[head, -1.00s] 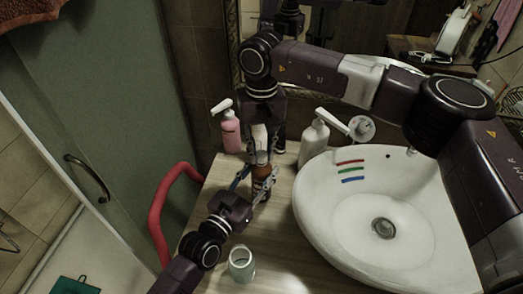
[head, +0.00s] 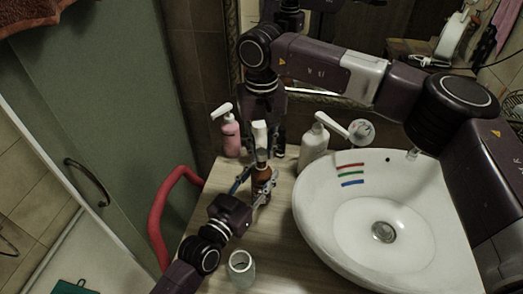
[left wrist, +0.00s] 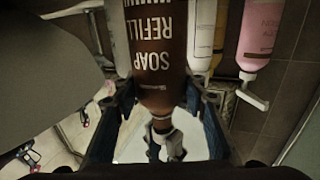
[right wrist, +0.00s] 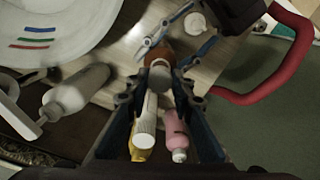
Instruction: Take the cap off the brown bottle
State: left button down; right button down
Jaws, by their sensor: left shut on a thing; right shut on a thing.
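The brown bottle (head: 262,178) stands upright on the counter near its back edge. In the left wrist view its label (left wrist: 155,35) reads "SOAP REFILL" upside down. My left gripper (head: 255,187) is shut around the bottle's body from the front. My right gripper (head: 264,148) comes down from above and is shut on the cap at the bottle's top. In the right wrist view the pale grey cap (right wrist: 160,70) sits between its fingertips, in line with the brown bottle (right wrist: 163,52). I cannot tell whether the cap is separated from the neck.
A pink pump bottle (head: 231,137) and a white pump bottle (head: 314,145) stand on either side at the back. A white bottle (head: 259,132) is close behind. A pale cup (head: 241,268) stands at the front. The basin (head: 345,215) is right, a red rail (head: 160,215) left.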

aim_at(261, 152)
jog(key=shift+r, duration=0.1)
jog(key=shift+r, duration=1.95)
pick_arm(q)
jog(key=c, duration=1.1)
grip_release()
jog(key=shift+c, duration=0.2)
jog(key=shift+s, duration=0.1)
